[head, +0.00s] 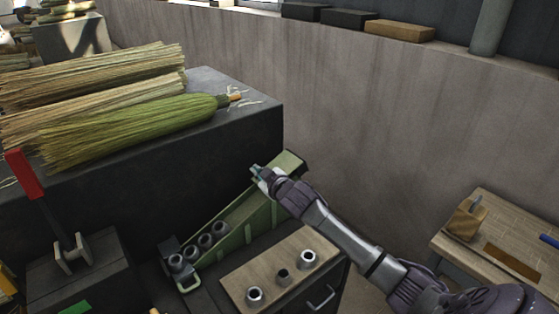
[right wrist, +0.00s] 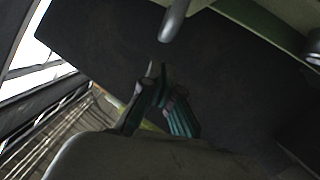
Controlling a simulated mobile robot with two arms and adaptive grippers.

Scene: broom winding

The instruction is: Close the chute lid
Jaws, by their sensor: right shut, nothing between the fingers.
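The green chute (head: 238,222) slopes down from upper right to lower left beside the dark bench. Several grey metal rings (head: 205,241) sit in its lower part. A small pale green loop (head: 188,285) is at the lower end. A green panel (head: 291,163) shows at the upper end, partly behind my right gripper; I cannot tell whether it is the lid. My right gripper (head: 257,172) is shut and empty over the upper end; contact cannot be told. Its teal fingers (right wrist: 158,108) show in the right wrist view. My left gripper is out of view.
Broom heads (head: 130,130) lie on the dark bench (head: 240,95) at the left. A red-handled lever (head: 25,175) stands at the lower left. A wooden board (head: 275,276) with metal collars is in front of the chute. A wooden table (head: 510,235) is at the right.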

